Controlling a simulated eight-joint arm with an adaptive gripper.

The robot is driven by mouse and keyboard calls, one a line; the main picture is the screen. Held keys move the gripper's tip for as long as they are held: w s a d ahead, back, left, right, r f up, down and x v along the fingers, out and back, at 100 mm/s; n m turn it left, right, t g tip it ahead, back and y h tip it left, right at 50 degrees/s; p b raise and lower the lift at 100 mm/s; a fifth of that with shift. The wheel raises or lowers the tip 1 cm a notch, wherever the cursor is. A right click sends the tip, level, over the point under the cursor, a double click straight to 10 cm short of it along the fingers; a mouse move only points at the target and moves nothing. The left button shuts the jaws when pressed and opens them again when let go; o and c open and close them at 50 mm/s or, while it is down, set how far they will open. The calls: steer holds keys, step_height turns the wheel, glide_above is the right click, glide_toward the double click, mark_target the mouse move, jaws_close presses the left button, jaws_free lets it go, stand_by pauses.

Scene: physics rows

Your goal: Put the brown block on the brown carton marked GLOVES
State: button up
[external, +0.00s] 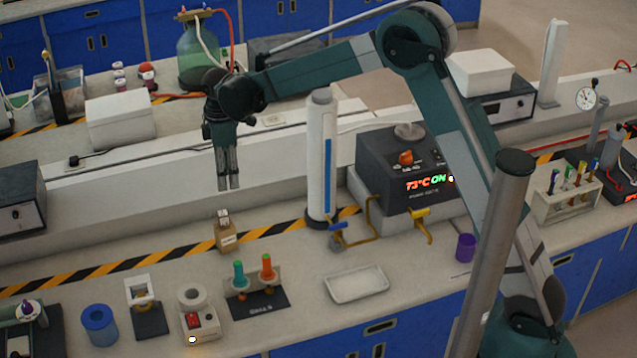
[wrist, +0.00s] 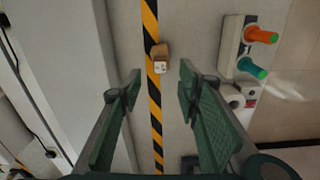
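My gripper (external: 229,187) hangs pointing down above the bench, empty; in the wrist view its fingers (wrist: 160,72) stand wide apart. Below it, a small brown carton (external: 226,239) with a pale label stands by the striped tape; its lettering is too small to read. A small pale piece (external: 222,216) with dark marks shows at its top. In the wrist view the brown carton (wrist: 160,49) lies between the finger directions, with the whitish marked piece (wrist: 159,67) at its near side. I cannot make out a separate brown block.
A tall white cylinder (external: 321,155) and a dark heater box (external: 408,172) stand to the right. A stand with green and orange pieces (external: 256,285), a white tray (external: 356,284) and a blue cup (external: 99,322) are in front. A raised pale ledge (external: 120,190) runs behind.

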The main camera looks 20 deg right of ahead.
steer(key=s+d+r+m+t, duration=0.1)
steer(key=s+d+r+m, duration=0.2)
steer(key=s+d+r, duration=0.45)
steer(key=s+d+r+m+t+y, duration=0.15)
steer(key=d+r, duration=0.35)
steer(key=d, duration=0.6)
steer(key=s+d+r+m+t+h, duration=0.1)
steer(key=s+d+r+m, duration=0.35)
steer(key=d+r, duration=0.35)
steer(key=s+d+f+m+t, duration=0.1)
steer(key=s+d+m, duration=0.3)
steer(key=s+d, duration=0.6)
steer(key=s+d+f+m+t, duration=0.2)
steer(key=s+d+m, duration=0.2)
steer(key=s+d, duration=0.5)
steer(key=s, duration=0.7)
steer(key=shift+d+f, duration=0.35)
steer(key=shift+f, duration=0.05)
steer(key=shift+f+t, duration=0.1)
steer(key=shift+t, duration=0.15)
step_height(320, 180, down, 9)
steer(key=b, duration=0.9)
